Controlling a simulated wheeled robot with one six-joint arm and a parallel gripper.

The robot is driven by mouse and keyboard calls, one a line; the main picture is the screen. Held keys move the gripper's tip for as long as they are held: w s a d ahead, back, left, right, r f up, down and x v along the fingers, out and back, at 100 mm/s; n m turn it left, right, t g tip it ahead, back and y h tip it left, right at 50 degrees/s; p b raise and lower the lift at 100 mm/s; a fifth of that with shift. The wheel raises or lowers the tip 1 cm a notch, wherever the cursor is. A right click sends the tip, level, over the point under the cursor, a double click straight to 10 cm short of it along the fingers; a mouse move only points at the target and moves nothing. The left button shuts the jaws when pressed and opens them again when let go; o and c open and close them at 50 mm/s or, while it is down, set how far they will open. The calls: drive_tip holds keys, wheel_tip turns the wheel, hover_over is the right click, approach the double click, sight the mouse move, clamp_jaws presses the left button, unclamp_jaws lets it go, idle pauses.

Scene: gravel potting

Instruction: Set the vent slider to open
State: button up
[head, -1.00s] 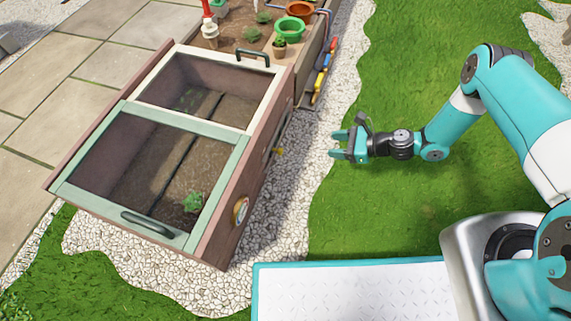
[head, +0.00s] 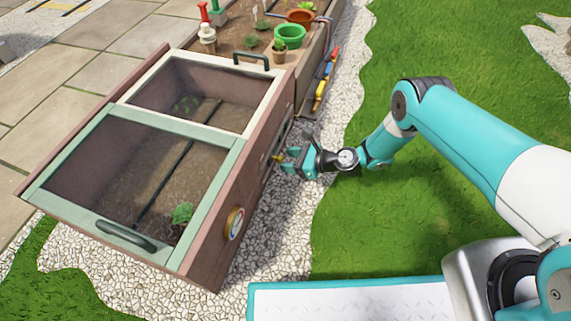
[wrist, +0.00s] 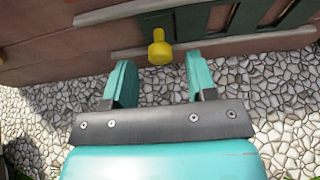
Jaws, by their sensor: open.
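The vent slider's yellow knob (wrist: 160,48) sticks out from the wooden side wall of the cold frame. In the wrist view the green slider plate with dark slots (wrist: 225,20) extends to the right of the knob, between two pale rails. In the head view the knob (head: 277,157) shows small on the frame's right side. My gripper (wrist: 158,78) is open, its two teal fingers pointing at the wall. The knob appears between and just beyond the fingertips; I cannot tell whether they touch it. In the head view my gripper (head: 287,160) is close beside the knob.
The cold frame has a green-framed lid (head: 125,236) in front and a cream-framed lid (head: 125,96) behind. A round dial (head: 234,223) is on the same side wall. Pots (head: 289,36) and tools (head: 322,90) lie farther back. Gravel (head: 285,235) borders the wall.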

sight(275, 152)
drive_tip(key=shift+x, duration=0.9)
clamp_jaws()
drive_tip(key=w+b, duration=0.1)
drive_tip(key=w+d+b, duration=0.1)
drive_tip(key=w+b, duration=0.1)
drive_tip(key=shift+d+f, duration=0.1)
drive_tip(key=shift+f, duration=0.1)
drive_tip(key=shift+w+r, duration=0.2)
unclamp_jaws()
drive_tip(key=p+v, duration=0.8)
drive_tip(key=v, duration=0.9)
drive_tip(key=shift+d, duration=0.25)
drive_tip(key=shift+r, duration=0.1)
